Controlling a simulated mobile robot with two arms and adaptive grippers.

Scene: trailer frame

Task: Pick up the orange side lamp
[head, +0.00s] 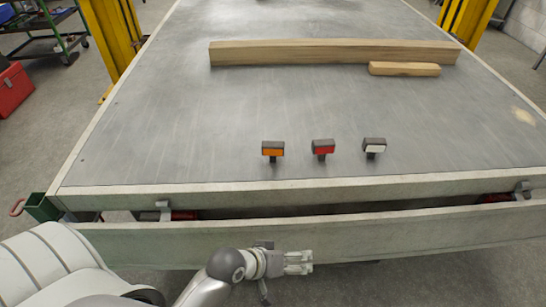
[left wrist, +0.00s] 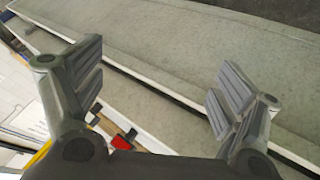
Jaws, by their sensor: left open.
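The orange side lamp (head: 272,149) stands on the grey trailer bed, leftmost in a row of three small lamps on dark stems. A red lamp (head: 323,147) is in the middle and a white lamp (head: 374,146) is at the right. My left gripper (head: 299,262) is in front of the trailer's front board, apart from the lamps and nearer to me. In the left wrist view the left gripper (left wrist: 155,82) is open, with nothing between its fingers. The orange lamp cannot be made out in that view. My right gripper is not in view.
The trailer bed (head: 180,110) is clear around the lamps. A long wooden beam (head: 300,53) and a short block (head: 404,69) lie farther back. Yellow posts (head: 112,38) flank the trailer.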

